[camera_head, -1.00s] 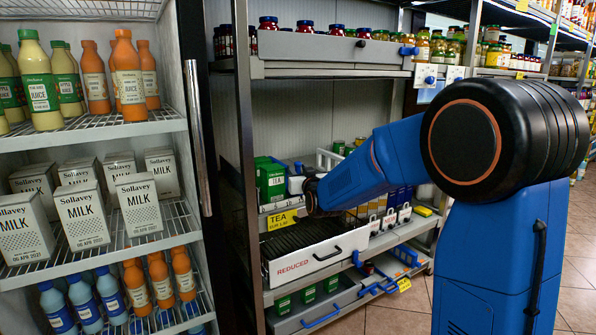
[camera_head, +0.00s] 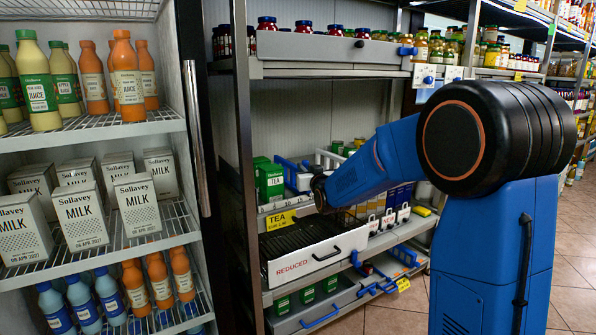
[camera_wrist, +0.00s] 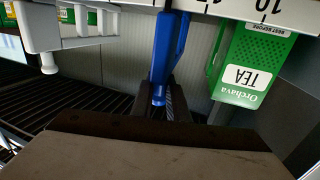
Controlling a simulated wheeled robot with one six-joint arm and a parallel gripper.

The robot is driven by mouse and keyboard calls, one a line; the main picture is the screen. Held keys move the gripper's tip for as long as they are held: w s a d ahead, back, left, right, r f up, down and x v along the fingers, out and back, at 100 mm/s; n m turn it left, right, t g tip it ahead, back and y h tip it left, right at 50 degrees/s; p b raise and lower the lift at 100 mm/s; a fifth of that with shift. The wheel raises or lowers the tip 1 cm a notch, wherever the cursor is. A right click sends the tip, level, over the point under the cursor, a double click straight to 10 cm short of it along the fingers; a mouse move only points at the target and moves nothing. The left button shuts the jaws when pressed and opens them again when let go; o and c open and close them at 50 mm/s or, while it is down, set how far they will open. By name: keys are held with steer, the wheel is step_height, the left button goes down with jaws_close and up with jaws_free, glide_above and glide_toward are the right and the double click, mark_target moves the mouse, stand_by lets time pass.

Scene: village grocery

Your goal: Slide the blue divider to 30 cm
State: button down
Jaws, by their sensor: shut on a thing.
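The blue divider (camera_wrist: 168,45) stands upright at the shelf front in the wrist view, with a small peg at its near end. My gripper (camera_wrist: 165,104) is shut on that peg, one dark finger on each side. A green tea box (camera_wrist: 252,65) is to the right of the divider in the wrist view, apart from it. A white scale strip with the number 10 (camera_wrist: 270,8) runs along the top edge there. In the head view my gripper (camera_head: 319,192) is at the shelf front, just right of the green tea boxes (camera_head: 270,182), and partly hides the divider.
A white divider (camera_wrist: 45,35) stands left in the wrist view. Below the shelf front is a white REDUCED bin (camera_head: 300,262) with a dark wire rack. Cartons marked NEW (camera_head: 388,218) stand farther right. A milk and juice fridge (camera_head: 185,150) is at the left.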

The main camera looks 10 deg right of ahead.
steer(key=w+d, duration=0.3)
steer(key=d, duration=0.8)
steer(key=shift+w, duration=0.3)
steer(key=c, duration=1.7)
jaws_free()
steer(key=shift+s, duration=0.1)
steer(key=s, duration=1.1)
steer(key=s+d, duration=0.1)
steer(key=s, duration=0.5)
steer(key=shift+s, duration=0.1)
